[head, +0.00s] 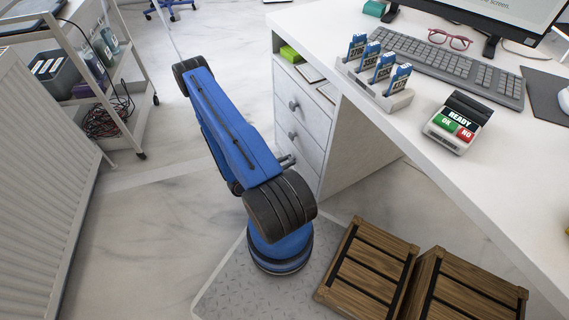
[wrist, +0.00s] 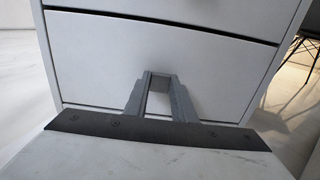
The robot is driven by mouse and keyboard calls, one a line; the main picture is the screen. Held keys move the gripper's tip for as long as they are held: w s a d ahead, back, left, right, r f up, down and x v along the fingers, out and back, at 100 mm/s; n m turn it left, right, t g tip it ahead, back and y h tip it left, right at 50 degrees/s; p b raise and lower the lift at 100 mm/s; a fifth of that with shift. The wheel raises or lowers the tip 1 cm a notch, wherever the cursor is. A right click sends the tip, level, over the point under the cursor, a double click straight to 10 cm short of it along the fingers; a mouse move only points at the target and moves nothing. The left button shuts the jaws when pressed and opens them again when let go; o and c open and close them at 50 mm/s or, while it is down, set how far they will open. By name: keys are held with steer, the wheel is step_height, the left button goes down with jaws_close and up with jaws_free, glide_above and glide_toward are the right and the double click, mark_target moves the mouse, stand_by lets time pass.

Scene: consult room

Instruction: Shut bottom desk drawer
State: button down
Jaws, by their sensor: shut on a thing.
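The white desk drawer unit (head: 301,110) has stacked fronts with round grey knobs. The bottom drawer (head: 297,160) is low on it, largely hidden behind my blue arm. In the wrist view, the bottom drawer front (wrist: 100,65) faces me, with a dark seam along its top edge. In the head view, my gripper (head: 287,160) reaches the drawer unit just past my arm. How far the drawer stands out is hard to tell.
The white desk (head: 450,150) overhangs on the right, carrying a keyboard (head: 450,68), a card rack and a READY terminal (head: 457,122). Wooden crates (head: 368,268) stand at the lower right. A shelf cart (head: 110,90) stands at the left. Marble floor (head: 150,230) is clear left of my arm.

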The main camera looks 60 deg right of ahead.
steer(key=shift+d, duration=0.15)
steer(key=c, duration=1.5)
jaws_free()
steer(key=shift+d, duration=0.1)
steer(key=shift+v, duration=8.7)
steer(key=shift+s, duration=0.1)
